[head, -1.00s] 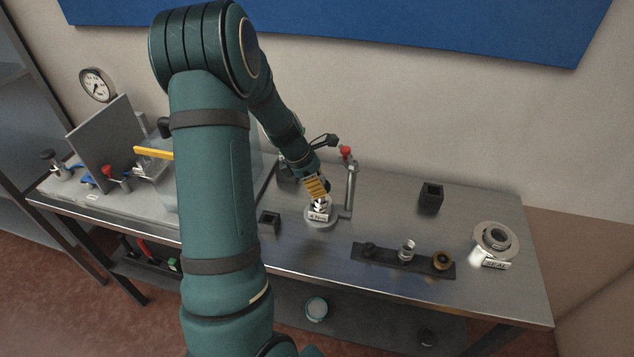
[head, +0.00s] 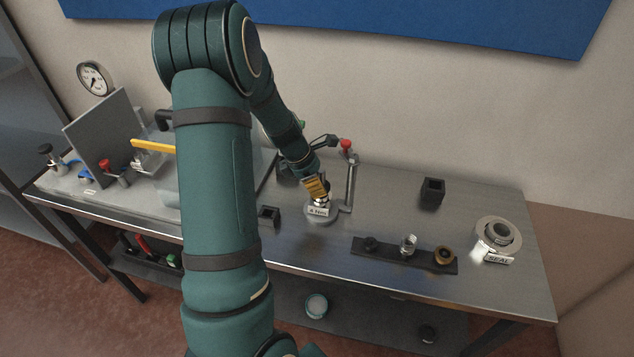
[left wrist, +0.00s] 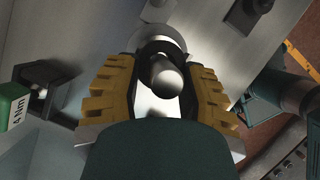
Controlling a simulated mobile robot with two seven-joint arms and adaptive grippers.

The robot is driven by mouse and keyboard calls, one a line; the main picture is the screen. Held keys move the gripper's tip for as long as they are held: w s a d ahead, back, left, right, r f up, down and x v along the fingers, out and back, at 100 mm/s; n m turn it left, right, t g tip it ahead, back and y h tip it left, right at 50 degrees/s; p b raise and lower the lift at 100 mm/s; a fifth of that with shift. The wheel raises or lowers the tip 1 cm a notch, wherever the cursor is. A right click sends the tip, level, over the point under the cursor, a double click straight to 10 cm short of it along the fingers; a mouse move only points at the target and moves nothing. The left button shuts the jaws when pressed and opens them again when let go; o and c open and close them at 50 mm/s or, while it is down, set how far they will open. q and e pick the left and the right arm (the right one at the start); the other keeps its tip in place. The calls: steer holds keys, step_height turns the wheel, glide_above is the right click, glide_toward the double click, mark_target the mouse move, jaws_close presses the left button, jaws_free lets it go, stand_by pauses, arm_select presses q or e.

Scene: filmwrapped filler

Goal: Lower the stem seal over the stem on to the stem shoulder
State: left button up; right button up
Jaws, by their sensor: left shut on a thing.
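My right gripper is not in view.
A post with a red knob (head: 346,145) stands close beside the stand. A dark strip with small parts (head: 380,254), a black square holder (head: 432,190) and a round dish labelled SEAL (head: 484,248) are to the right. The bench between them is clear.

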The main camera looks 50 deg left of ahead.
arm_select(q)
steer(key=shift+f+b, duration=0.45)
steer(key=shift+f, duration=0.3)
steer(key=o, duration=0.9)
steer(key=shift+r, duration=0.1)
steer(key=v, duration=1.2)
